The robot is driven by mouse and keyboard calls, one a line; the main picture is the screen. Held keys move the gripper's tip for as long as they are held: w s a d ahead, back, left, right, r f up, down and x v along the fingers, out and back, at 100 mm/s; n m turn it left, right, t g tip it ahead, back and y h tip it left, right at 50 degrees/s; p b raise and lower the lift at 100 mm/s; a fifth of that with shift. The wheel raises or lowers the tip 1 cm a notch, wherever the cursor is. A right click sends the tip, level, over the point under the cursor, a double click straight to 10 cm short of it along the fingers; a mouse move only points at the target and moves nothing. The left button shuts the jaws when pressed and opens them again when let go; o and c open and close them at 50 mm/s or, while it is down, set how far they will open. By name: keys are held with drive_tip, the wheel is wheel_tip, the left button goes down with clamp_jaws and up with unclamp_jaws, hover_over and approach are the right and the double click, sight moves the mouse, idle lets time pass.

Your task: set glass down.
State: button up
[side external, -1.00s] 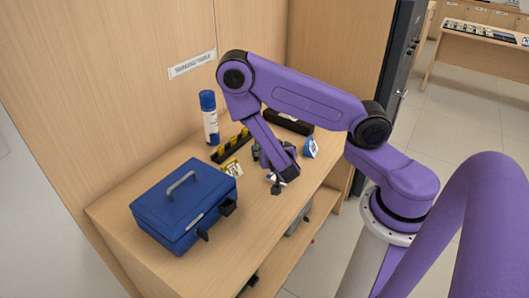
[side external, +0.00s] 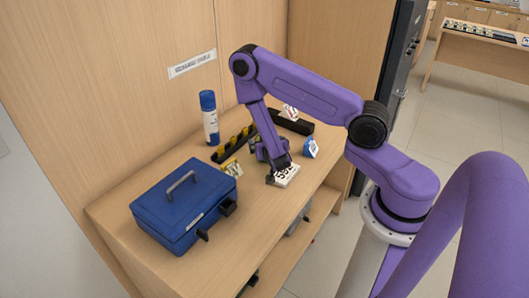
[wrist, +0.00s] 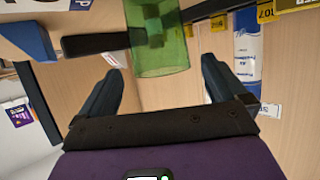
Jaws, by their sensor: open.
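In the wrist view a green see-through glass (wrist: 158,42) shows at the top middle, cut off by the frame edge. My gripper (wrist: 162,66) is open, its two dark fingers well apart. The glass is ahead of the gap between the fingertips, and neither finger is seen touching it. In the side view my gripper (side external: 278,171) is low over the counter (side external: 235,235), right of the blue cash box. The glass cannot be made out clearly there.
A blue cash box (side external: 180,208) stands at front left. A blue and white canister (side external: 210,122) stands at the back, beside a black holder with yellow pieces (side external: 232,143). A white numbered card (side external: 287,176) lies beside my gripper. A blue and white item (side external: 310,148) is to the right.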

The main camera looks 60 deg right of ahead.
drive_tip(key=shift+x, duration=2.55)
drive_tip(key=shift+w, duration=0.1)
drive_tip(key=c, duration=1.2)
drive_tip(key=shift+c, duration=0.4)
